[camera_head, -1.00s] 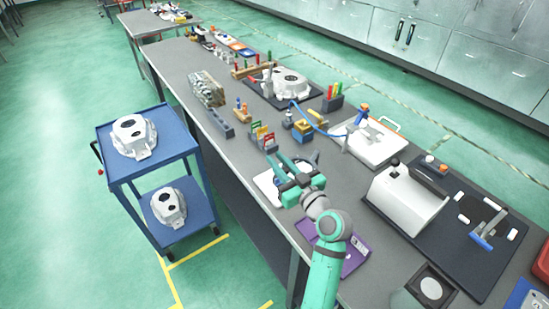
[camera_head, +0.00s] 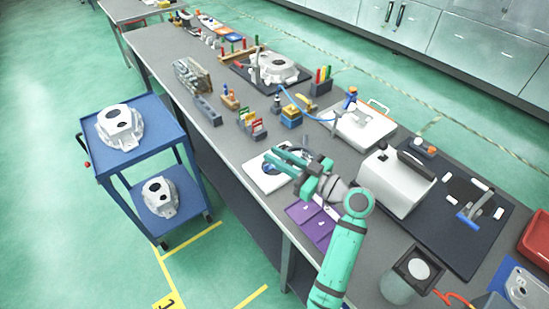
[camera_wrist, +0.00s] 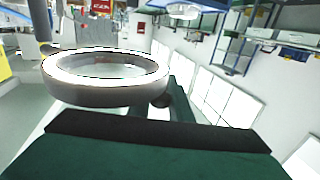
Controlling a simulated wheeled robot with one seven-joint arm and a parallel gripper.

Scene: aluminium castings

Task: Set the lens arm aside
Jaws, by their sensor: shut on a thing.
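My gripper (camera_head: 284,158) is over the near side of the grey bench, above a white square plate (camera_head: 258,181), its jaws pointing to the upper left. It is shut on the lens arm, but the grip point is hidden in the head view. In the wrist view a pale round ring with a clear middle, looking like the lens arm's head (camera_wrist: 105,96), stands close to the camera, above the dark green gripper body. The rest of the lens arm cannot be made out.
Purple tray (camera_head: 312,221) lies just in front of my gripper. White box machine (camera_head: 396,185) on a black mat stands to the right. Coloured-tag racks (camera_head: 251,126) stand behind. A blue cart (camera_head: 165,160) with castings stands left of the bench (camera_head: 225,150).

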